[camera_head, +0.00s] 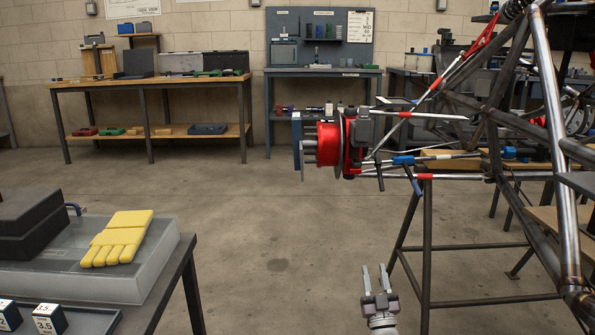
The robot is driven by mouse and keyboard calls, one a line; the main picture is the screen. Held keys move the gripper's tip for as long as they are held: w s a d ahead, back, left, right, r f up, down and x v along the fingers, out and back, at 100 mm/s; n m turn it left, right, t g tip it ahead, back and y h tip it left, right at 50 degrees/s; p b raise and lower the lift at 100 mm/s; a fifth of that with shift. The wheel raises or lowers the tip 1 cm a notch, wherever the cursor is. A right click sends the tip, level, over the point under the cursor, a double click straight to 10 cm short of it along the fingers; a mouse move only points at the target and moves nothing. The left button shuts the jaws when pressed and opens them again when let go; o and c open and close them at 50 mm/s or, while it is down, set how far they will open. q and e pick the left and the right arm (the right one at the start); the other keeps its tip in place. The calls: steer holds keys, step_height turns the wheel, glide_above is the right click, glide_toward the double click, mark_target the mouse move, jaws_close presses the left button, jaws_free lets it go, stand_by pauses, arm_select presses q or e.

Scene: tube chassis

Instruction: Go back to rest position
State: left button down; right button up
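My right gripper (375,283) shows at the bottom right of the head view, pointing up and away over the floor. Its two fingers stand apart with a narrow gap between them, and nothing is held. It is to the left of the chassis stand and apart from it. My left gripper is not in the view. The tube chassis (560,130) fills the right side, with a red wheel hub (329,144) and a brake disc at its left end.
A table at the left front bears a yellow glove (118,238) on a grey translucent box (165,262), black cases (30,222) and small numbered blocks (48,319). The chassis rests on a dark stand (427,240). Workbenches line the back wall. The floor (270,230) in the middle is clear.

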step_height(320, 180, down, 7)
steer(key=w+m+g+h+p, duration=0.1)
steer(key=w+g+h, duration=0.1)
steer(key=g, duration=0.4)
steer(key=s+f+m+g+p, duration=0.1)
steer(key=s+f+g+p, duration=0.3)
steer(key=s+g, duration=0.3)
steer(key=s+a+r+g+p, duration=0.1)
steer(key=s+r+g+p, duration=0.4)
steer(key=s, duration=0.8)
steer(key=s+r+g+p, duration=0.1)
steer(key=s+r+g, duration=0.2)
steer(key=s+r, duration=0.7)
steer(key=s+a+r+g+p, duration=0.1)
steer(key=s+r+g+p, duration=0.25)
steer(key=s, duration=1.25)
step_height(320, 180, up, 45)
steer(key=s+p, duration=0.1)
steer(key=p, duration=4)
steer(key=shift+a+t, duration=0.25)
steer(key=shift+t, duration=0.1)
steer(key=shift+r, duration=0.15)
